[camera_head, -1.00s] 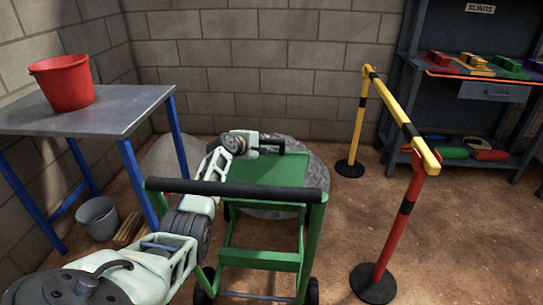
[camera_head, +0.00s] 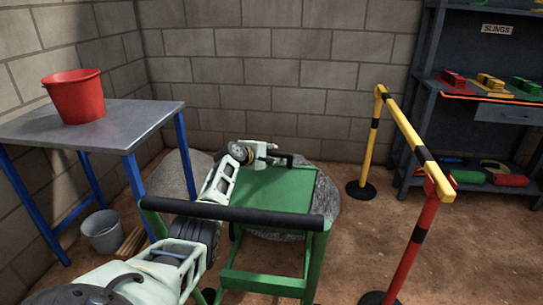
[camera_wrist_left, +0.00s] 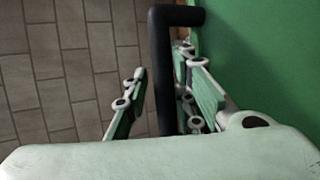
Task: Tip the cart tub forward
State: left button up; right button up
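The green cart tub (camera_head: 275,190) stands at the middle of the head view, with a green flat side facing up. A black bar handle (camera_head: 284,159) is at its far edge. My left gripper (camera_head: 268,154) is at this handle. In the left wrist view, the black handle (camera_wrist_left: 166,65) passes between the two fingers of my left gripper (camera_wrist_left: 165,100). A gap shows between the left finger and the bar; I cannot tell whether the right finger touches it. The cart's black push bar (camera_head: 235,213) crosses beneath my left arm. My right gripper is out of view.
Grey rock (camera_head: 325,205) lies behind and beside the tub. A table (camera_head: 130,122) with a red bucket (camera_head: 75,97) is at left, a grey bucket (camera_head: 102,232) below. A yellow barrier rail (camera_head: 412,135) and a rack (camera_head: 445,110) are at right. Dirt floor is clear between cart and barrier.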

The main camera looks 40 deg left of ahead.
pick_arm(q)
jog(key=shift+o, duration=1.3)
jog(key=shift+r, duration=0.1)
jog(key=shift+d, duration=0.1)
jog(key=shift+f, duration=0.2)
jog(key=shift+s, duration=0.15)
jog(key=shift+s, duration=0.15)
jog(key=v, duration=0.7)
jog(key=shift+r, duration=0.2)
